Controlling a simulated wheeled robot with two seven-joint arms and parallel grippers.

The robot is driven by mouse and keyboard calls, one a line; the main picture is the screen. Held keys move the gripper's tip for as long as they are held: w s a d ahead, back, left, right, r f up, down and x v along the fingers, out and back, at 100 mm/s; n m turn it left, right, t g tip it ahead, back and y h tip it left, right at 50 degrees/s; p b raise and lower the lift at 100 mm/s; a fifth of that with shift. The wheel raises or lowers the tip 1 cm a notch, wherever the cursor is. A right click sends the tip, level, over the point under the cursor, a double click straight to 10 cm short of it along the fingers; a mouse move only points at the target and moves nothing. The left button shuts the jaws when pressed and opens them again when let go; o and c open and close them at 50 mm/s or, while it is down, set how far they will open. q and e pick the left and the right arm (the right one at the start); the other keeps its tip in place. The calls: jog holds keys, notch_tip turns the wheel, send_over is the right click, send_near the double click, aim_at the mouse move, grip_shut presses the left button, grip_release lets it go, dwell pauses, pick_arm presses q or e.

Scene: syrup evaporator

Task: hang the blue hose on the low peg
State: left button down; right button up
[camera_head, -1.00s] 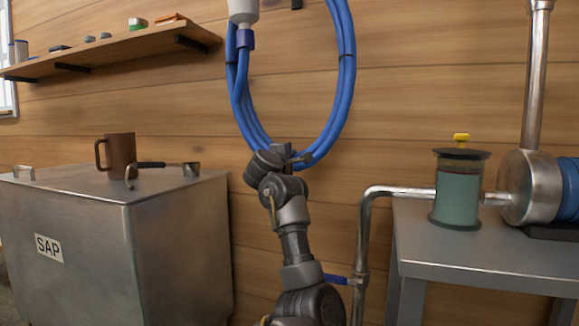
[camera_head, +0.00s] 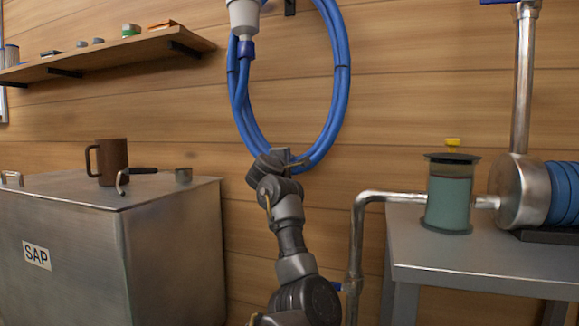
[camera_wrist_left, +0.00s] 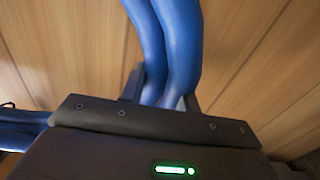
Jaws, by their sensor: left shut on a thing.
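The blue hose (camera_head: 339,100) hangs as a long upright coil in front of the plank wall, its top cut off by the picture edge. A white and blue end fitting (camera_head: 243,18) hangs at its upper left. My left gripper (camera_head: 281,160) is at the bottom of the coil and shut on it. In the left wrist view, strands of the hose (camera_wrist_left: 167,45) run between the two fingers (camera_wrist_left: 160,92). A small black bracket or peg (camera_head: 290,7) shows on the wall inside the coil at the top; I cannot tell whether the hose touches it. My right gripper is not in view.
A metal SAP tank (camera_head: 60,240) stands at left with a brown mug (camera_head: 112,162) on it. A shelf (camera_head: 110,60) is above. At right, a metal table (camera_head: 450,255) carries a teal jar (camera_head: 449,200); a pipe (camera_head: 357,240) stands beside it.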

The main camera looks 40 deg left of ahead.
pick_arm(q)
jog(key=shift+r, duration=0.25)
jog(key=shift+s, duration=0.1)
jog(key=shift+f, duration=0.2)
jog(key=shift+w+a+f+b, duration=0.1)
jog(key=shift+w+f+b, duration=0.2)
jog(key=shift+f, duration=0.35)
jog(key=shift+w+a+f+b, duration=0.1)
jog(key=shift+w+f, duration=0.25)
jog(key=shift+f, duration=0.3)
jog(key=c, duration=0.9)
grip_release()
jog(key=shift+r, duration=0.1)
jog(key=shift+c, duration=0.2)
jog(key=o, duration=0.3)
jog(key=shift+f, duration=0.3)
jog(key=shift+o, duration=0.2)
jog(key=shift+r, duration=0.1)
